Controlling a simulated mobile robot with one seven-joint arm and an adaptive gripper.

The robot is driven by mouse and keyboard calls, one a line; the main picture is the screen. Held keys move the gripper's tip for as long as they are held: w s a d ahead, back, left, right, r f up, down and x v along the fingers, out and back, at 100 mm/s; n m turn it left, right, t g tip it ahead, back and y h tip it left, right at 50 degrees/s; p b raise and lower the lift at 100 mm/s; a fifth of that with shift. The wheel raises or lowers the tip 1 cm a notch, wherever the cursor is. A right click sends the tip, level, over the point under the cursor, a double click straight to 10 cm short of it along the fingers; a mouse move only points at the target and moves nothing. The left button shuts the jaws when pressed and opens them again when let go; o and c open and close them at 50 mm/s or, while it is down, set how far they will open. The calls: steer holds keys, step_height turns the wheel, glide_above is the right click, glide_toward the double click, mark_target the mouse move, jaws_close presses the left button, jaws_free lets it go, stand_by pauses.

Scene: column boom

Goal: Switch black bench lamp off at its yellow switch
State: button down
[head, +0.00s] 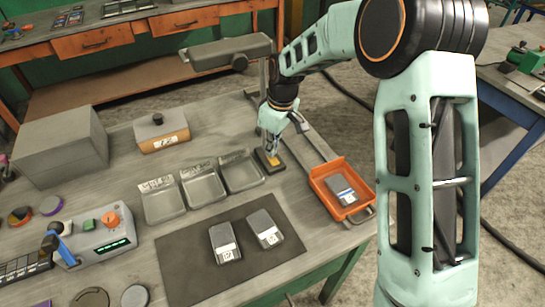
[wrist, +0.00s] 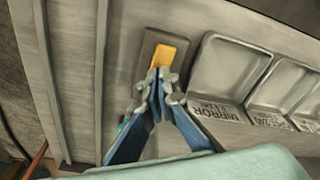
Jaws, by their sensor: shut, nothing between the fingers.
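The bench lamp stands on the bench, its dark grey head (head: 225,52) reaching left from an upright post. Its dark base (wrist: 149,45) carries the yellow switch (wrist: 164,55), which also shows in the head view (head: 271,160). My gripper (wrist: 159,76) is shut and empty, pointing down over the base. Its fingertips overlap the near end of the switch in the wrist view; I cannot tell whether they touch it. The underside of the lamp head is hidden, so I cannot tell whether it is lit.
Several metal trays (head: 203,186) stand left of the lamp base. Rails (head: 302,150) run on its right to an orange bin (head: 319,181) holding a grey item. A dark mat (head: 189,264) with two grey devices lies in front. A grey box (head: 60,147) stands at left.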

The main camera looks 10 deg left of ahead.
steer(key=shift+r+p, duration=1.8)
steer(key=shift+r, duration=1.35)
